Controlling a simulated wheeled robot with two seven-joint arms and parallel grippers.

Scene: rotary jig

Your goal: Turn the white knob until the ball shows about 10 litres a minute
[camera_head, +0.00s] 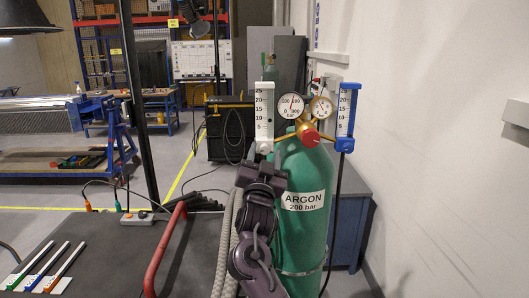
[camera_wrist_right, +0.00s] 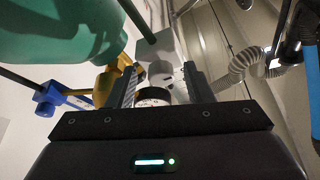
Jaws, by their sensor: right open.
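The white flowmeter (camera_head: 264,108) with a scale from 5 to 25 stands on the left of the regulator. Its white knob (camera_head: 264,147) is at the bottom end. The ball in its tube is too small to make out. My right gripper (camera_head: 262,166) is just below the knob in the head view, its arm rising from below. In the right wrist view the right gripper (camera_wrist_right: 160,84) is open, with a round white piece with dark markings (camera_wrist_right: 154,97) between its fingers, seemingly the knob. I cannot tell whether the fingers touch it. My left gripper is not in view.
The green argon cylinder (camera_head: 303,220) stands close to the right of my arm. Its regulator carries two round gauges (camera_head: 291,106) and a red knob (camera_head: 309,137). A blue flowmeter (camera_head: 347,112) is on the right. A dark table (camera_head: 110,255) with coloured rods is at lower left.

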